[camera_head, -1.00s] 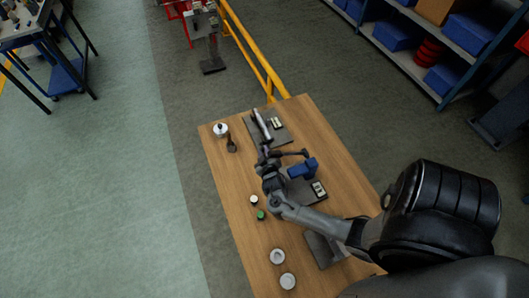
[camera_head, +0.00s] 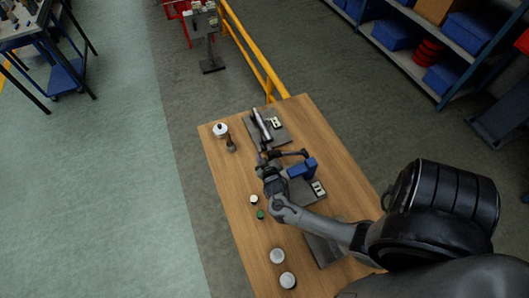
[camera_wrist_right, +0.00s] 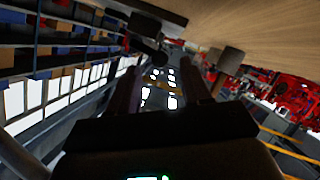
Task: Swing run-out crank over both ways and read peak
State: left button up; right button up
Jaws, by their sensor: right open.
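A dark crank-like arm (camera_head: 290,153) stands out from a blue block (camera_head: 303,169) on a dark plate at the middle of the wooden table. I take it for the run-out crank. My right gripper (camera_head: 264,158) is open at the left end of that arm; the head view is too small to tell whether they touch. In the right wrist view my open fingers (camera_wrist_right: 165,92) point away from the camera. A dark rounded part (camera_wrist_right: 147,50) and a brownish cylinder (camera_wrist_right: 229,60) show beyond them. I cannot make out a dial reading. My left gripper is not in view.
A yellow rail (camera_head: 250,50) runs behind.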

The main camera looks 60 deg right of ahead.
jog(key=v, duration=0.9)
jog(key=shift+r, duration=0.1)
jog(key=w+a+r+n+g+y+p, duration=0.1)
jog(key=w+a+r+n+y+p, duration=0.1)
jog(key=a+r+y+p, duration=0.8)
jog(key=s+a+r+n+g+y+p, duration=0.1)
jog(key=s+a+r+n+g, duration=0.2)
jog(key=s+a+r, duration=0.7)
notch_tip(320, 180, up, 3)
jog(key=shift+a+f+n+g+p, duration=0.1)
jog(key=shift+a+n+g+p, duration=0.15)
jog(key=shift+g, duration=0.55)
jog(key=shift+s, duration=0.1)
dwell(0.4)
